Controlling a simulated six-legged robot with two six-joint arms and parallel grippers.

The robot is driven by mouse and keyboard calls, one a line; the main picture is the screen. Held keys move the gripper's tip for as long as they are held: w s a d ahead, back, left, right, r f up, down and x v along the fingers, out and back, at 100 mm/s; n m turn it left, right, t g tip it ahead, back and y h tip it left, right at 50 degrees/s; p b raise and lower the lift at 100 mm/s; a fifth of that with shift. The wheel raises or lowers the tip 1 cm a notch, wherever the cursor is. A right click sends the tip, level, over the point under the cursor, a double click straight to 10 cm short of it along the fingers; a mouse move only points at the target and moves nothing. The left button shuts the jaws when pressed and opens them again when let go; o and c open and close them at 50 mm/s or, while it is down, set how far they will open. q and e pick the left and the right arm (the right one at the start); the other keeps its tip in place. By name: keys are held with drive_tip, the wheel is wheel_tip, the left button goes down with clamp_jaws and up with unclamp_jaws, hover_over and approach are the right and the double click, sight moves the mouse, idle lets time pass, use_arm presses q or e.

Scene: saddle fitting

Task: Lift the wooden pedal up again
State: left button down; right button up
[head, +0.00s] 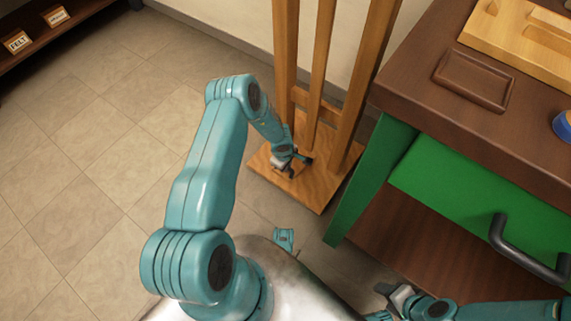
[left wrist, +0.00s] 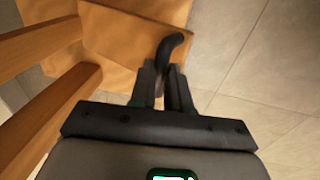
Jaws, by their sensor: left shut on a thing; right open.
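A wooden stand with upright posts (head: 285,60) rises from a flat square wooden base (head: 318,192). My left gripper (head: 292,166) is low over this base, in front of the posts. In the left wrist view its jaws (left wrist: 168,80) are shut on a dark curved hook-like handle (left wrist: 177,42). Orange-brown wood (left wrist: 125,42) lies beneath the handle; I cannot tell where the pedal ends and the base begins. My right gripper (head: 388,291) is open and empty at the bottom right, away from the stand.
A brown workbench (head: 420,95) with a green drawer (head: 475,190) and dark drawer handle (head: 520,252) stands right of the stand. A small tray (head: 474,80) lies on top. A shelf with labels (head: 17,42) is far left. The tiled floor (head: 90,160) at left is clear.

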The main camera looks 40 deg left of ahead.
use_arm(q)
drive_tip(key=c, duration=1.1)
unclamp_jaws()
drive_tip(key=shift+w+a+r, duration=0.15)
drive_tip(key=shift+w+r, duration=0.05)
drive_tip(key=shift+w, duration=0.7)
drive_tip(key=shift+s, duration=0.1)
drive_tip(key=shift+s+r, duration=0.1)
wheel_tip(320, 180, up, 16)
drive_tip(key=s+p, duration=0.2)
drive_tip(key=p, duration=0.6)
drive_tip(key=shift+s+d, duration=0.2)
drive_tip(key=shift+s, duration=0.2)
drive_tip(key=shift+s, duration=0.15)
